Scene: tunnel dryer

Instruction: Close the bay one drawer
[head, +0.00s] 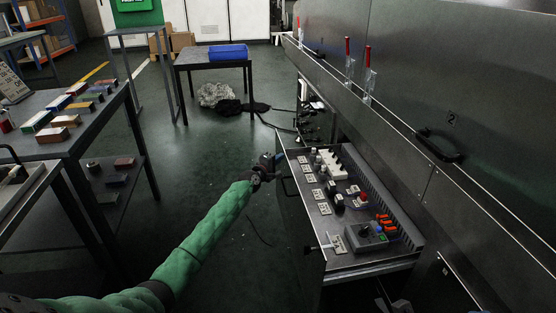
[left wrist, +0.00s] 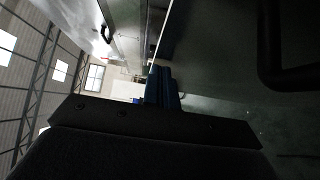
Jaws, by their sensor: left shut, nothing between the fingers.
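The bay one drawer (head: 335,258) is pulled out from the grey dryer on the right. Its open top shows rows of switches, sockets and buttons. Its front faces left and carries a dark handle (head: 285,186); a dark handle also shows large in the left wrist view (left wrist: 284,78). My left gripper (head: 273,161) is shut and empty at the far end of the drawer front, beyond the handle. Its closed fingers show in the left wrist view (left wrist: 161,88) beside the grey panel. I cannot tell whether they touch it. My right gripper is not identifiable.
The dryer's upper panel (head: 480,75) with a handle (head: 438,147) overhangs the drawer's right side. A table with coloured blocks (head: 60,100) stands left. A small table with a blue bin (head: 228,52) stands at the back. The floor left of the drawer is mostly clear.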

